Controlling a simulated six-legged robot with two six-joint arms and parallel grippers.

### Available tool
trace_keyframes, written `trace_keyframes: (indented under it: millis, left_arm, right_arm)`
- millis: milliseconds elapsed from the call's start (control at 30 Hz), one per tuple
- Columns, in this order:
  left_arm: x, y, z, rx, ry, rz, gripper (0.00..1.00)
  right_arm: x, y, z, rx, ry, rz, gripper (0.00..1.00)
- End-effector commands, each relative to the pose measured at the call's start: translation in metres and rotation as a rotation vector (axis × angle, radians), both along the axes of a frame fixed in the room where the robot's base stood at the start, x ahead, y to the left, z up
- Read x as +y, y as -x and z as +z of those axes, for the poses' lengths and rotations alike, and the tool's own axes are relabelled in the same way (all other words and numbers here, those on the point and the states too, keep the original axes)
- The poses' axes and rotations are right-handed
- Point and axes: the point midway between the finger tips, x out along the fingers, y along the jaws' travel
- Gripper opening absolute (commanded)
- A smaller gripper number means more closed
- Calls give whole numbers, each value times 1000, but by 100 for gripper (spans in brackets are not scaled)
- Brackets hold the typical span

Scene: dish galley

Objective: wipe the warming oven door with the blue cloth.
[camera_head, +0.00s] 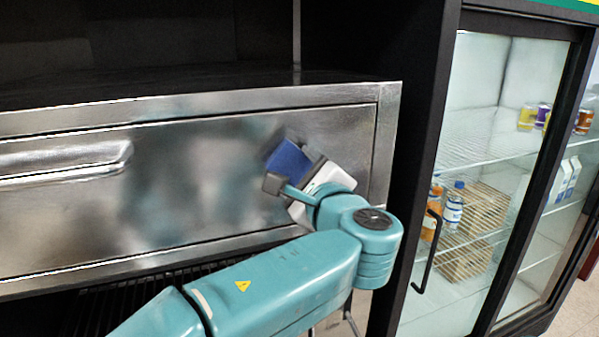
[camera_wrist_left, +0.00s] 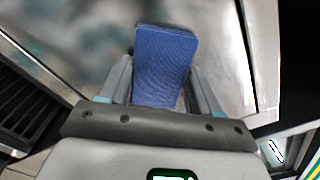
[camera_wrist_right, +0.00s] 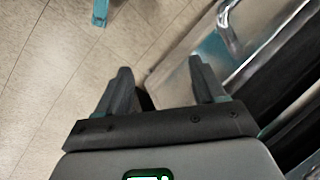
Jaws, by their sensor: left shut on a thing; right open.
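The blue cloth (camera_head: 288,161) is a folded pad held in my left gripper (camera_head: 290,172), at the right part of the steel warming oven door (camera_head: 200,180). In the left wrist view the cloth (camera_wrist_left: 165,65) sits between the two fingers of the left gripper (camera_wrist_left: 163,85), its far edge at the door face. Whether it presses on the steel I cannot tell. The door is brushed metal with blurry reflections and a bar handle (camera_head: 65,160) at the left. My right gripper (camera_wrist_right: 160,85) is open and empty in the right wrist view, above tiled floor; it is not in the head view.
A glass-door fridge (camera_head: 500,130) with bottles, cartons and cans stands to the right, past a dark upright post (camera_head: 410,130). A dark rack (camera_head: 130,295) lies below the door. Tiled floor (camera_wrist_right: 40,60) is open in the right wrist view.

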Motion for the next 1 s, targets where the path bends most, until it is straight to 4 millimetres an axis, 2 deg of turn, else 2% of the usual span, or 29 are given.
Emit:
trace_keyframes:
  millis: [33,233,467,800,1000]
  left_arm:
    - [7,2,-3,-2,3,4,34]
    - [26,7,-3,-2,3,5,34]
    - [34,10,-1,0,1,6,34]
    - [62,23,-2,-1,4,7,34]
    - [68,26,-1,0,2,6,34]
  right_arm:
    - [0,0,-8,0,0,0,69]
    - [0,0,-20,0,0,0,69]
    - [0,0,-24,0,0,0,69]
    - [0,0,-44,0,0,0,69]
    - [0,0,-46,0,0,0,69]
